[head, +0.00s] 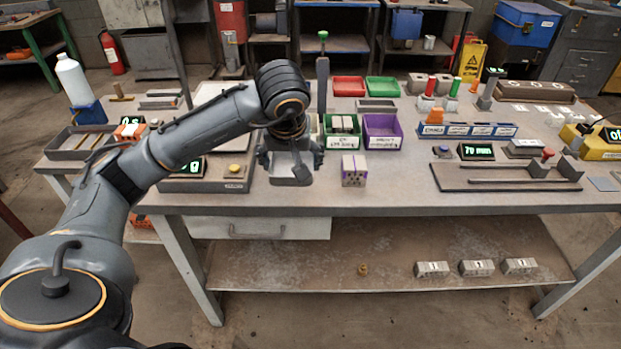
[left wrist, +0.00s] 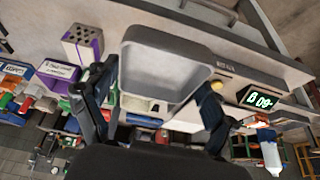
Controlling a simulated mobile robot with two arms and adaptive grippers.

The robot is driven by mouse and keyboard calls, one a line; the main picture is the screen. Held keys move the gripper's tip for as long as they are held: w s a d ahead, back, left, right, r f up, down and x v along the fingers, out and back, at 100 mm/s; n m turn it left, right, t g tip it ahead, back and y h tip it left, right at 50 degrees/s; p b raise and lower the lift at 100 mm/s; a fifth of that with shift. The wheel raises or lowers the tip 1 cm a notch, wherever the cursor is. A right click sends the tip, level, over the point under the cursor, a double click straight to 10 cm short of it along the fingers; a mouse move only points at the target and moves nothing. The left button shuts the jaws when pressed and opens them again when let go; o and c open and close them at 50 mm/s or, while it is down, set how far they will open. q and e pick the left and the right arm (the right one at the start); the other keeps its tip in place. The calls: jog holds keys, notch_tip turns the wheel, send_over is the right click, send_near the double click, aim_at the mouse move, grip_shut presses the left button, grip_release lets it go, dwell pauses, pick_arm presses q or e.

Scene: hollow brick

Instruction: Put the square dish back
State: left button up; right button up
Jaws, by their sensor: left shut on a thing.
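My left gripper (head: 290,160) is shut on the grey square dish (head: 291,178), above the front part of the bench. In the left wrist view the dish (left wrist: 165,68) sits between the two fingers of my left gripper (left wrist: 158,82). It looks empty and tilted in that view. A scale-like base with a green digital display (head: 190,168) and a yellow button (head: 234,168) stands left of the gripper. The display also shows in the left wrist view (left wrist: 260,100). My arm partly hides this base. I see no right gripper.
A hollow brick with purple marking (head: 354,172) stands right of the dish near the bench's front edge. A green bin (head: 342,144) and a purple bin (head: 383,143) stand behind. The bench top (head: 400,185) is bare between the brick and a dark tray (head: 460,180).

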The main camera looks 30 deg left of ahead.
pick_arm(q)
jog(key=w+a+f, duration=0.1)
jog(key=w+f, duration=0.1)
jog(key=w, duration=0.1)
jog(key=w+a+f+p, duration=0.1)
jog(key=w+a+f, duration=0.1)
jog(key=w+f, duration=0.1)
jog(key=w+a+f+p, duration=0.1)
jog(key=w+f, duration=0.2)
jog(key=w, duration=0.1)
jog(key=shift+a+f, duration=0.15)
jog(key=shift+a, duration=0.1)
jog(key=f, duration=0.1)
jog(key=f+p, duration=0.1)
jog(key=f, duration=0.1)
jog(key=shift+w, duration=0.2)
jog(key=shift+f, duration=0.25)
jog(key=shift+a, duration=0.1)
pick_arm(e)
jog(key=r, duration=0.3)
jog(key=shift+s+d+r, duration=0.1)
jog(key=shift+s+r, duration=0.1)
jog(key=shift+r, duration=0.1)
pick_arm(q)
jog(key=shift+f, duration=0.2)
jog(key=o, duration=1)
pick_arm(e)
jog(key=shift+a+f, duration=0.1)
jog(key=shift+a, duration=0.15)
